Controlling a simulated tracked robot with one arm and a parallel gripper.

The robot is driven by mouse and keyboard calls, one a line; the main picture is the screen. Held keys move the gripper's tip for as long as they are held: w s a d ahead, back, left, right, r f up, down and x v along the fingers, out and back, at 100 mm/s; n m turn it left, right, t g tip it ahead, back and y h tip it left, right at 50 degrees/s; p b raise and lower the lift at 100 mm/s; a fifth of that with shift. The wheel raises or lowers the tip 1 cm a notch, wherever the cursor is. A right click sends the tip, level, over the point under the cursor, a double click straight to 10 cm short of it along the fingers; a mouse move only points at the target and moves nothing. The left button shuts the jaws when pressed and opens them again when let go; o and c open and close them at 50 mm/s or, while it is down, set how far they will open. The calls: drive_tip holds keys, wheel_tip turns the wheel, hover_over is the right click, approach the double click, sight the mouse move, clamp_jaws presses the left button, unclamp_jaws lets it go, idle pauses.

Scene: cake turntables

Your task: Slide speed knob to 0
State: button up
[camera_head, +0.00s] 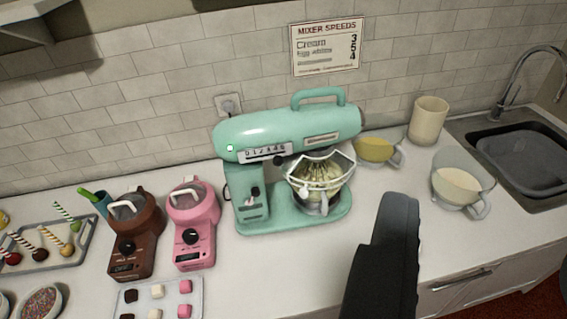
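A mint-green stand mixer (275,130) stands on the white counter against the tiled wall. A pale strip with a row of numbers, the speed scale (264,152), sits on the side of its head. A small dark speed knob (278,160) shows at the lower edge of the scale, toward its right end; the exact number is too small to read. The metal bowl and whisk (320,178) are under the head, behind a clear guard. My dark gripper (398,225) is at the lower right, in front of and right of the mixer, apart from the knob. Its finger gap is not visible.
A pink machine (193,225) and a brown machine (135,240) stand left of the mixer, with a tray of sweets (170,290) in front. Yellow (376,149) and cream-filled jugs (459,187) stand right. A speed sign (327,46) hangs above.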

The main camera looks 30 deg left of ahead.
drive_tip(key=w+f+n+y, duration=0.1)
drive_tip(key=w+f+n, duration=0.1)
drive_tip(key=w+f, duration=1.05)
drive_tip(key=n+y, duration=0.7)
drive_tip(key=y, duration=0.2)
approach(280, 164)
drive_tip(key=p+x, duration=0.2)
drive_tip(key=x, duration=0.8)
clamp_jaws()
